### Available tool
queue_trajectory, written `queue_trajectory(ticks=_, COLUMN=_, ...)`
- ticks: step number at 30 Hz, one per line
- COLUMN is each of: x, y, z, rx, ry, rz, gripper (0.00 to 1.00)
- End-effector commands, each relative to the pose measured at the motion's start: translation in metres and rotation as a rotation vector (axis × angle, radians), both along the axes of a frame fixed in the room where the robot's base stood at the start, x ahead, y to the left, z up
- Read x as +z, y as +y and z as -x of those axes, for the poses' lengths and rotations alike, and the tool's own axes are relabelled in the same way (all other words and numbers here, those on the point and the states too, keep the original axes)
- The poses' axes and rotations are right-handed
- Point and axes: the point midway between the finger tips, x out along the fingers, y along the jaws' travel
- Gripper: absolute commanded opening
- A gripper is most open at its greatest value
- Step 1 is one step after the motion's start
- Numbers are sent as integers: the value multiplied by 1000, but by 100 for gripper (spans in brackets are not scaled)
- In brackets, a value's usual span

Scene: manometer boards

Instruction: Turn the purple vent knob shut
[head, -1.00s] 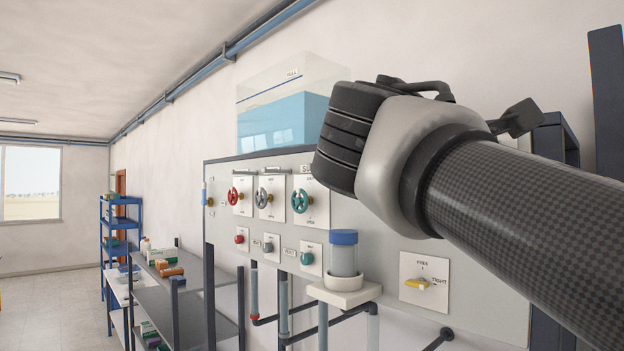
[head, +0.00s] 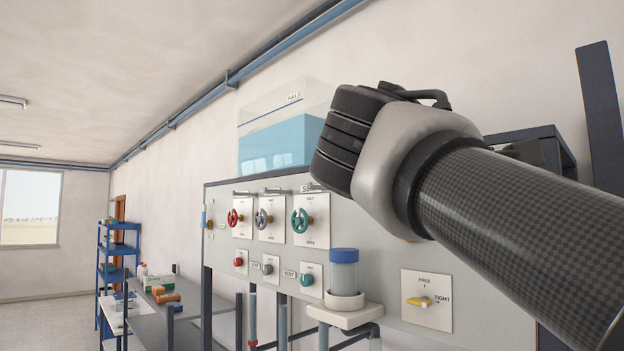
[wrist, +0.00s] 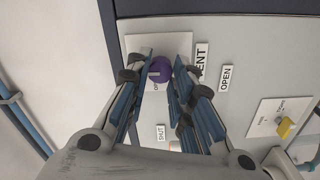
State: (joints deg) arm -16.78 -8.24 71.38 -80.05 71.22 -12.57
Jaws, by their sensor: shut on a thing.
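The purple vent knob (wrist: 159,69) shows in the wrist view, on a white plate (wrist: 182,46) on the grey board. My gripper (wrist: 163,73) is shut on it, with one blue-padded finger on each side. A pale mark shows on the knob's face, but I cannot tell for sure which way it points. Labels ending "ENT" (wrist: 200,63), "OPEN" (wrist: 225,78) and "SHUT" (wrist: 161,133) are near the knob. In the head view my wrist and arm cover the knob and the fingertips.
The board carries red (head: 233,217), grey (head: 264,218) and teal (head: 300,220) wheels, with small knobs below. A blue-capped jar (head: 344,270) stands on a bracket. A yellow FREE/TIGHT lever (head: 419,302) is at lower right. A water tank (head: 275,142) sits above; shelves (head: 118,262) stand left.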

Motion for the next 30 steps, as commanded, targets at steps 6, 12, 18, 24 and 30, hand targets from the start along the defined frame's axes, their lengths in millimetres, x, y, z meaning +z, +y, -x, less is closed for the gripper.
queue_trajectory(ticks=6, x=0, y=0, z=0, rx=1, ry=0, rz=-1, gripper=25)
queue_trajectory(ticks=12, x=0, y=0, z=0, rx=1, ry=0, rz=0, gripper=39)
queue_trajectory(ticks=18, x=0, y=0, z=0, rx=0, ry=1, rz=1, gripper=42)
queue_trajectory(ticks=24, x=0, y=2, z=1, rx=2, ry=0, rz=1, gripper=42)
queue_trajectory(ticks=30, x=0, y=22, z=15, rx=7, ry=-1, rz=1, gripper=42)
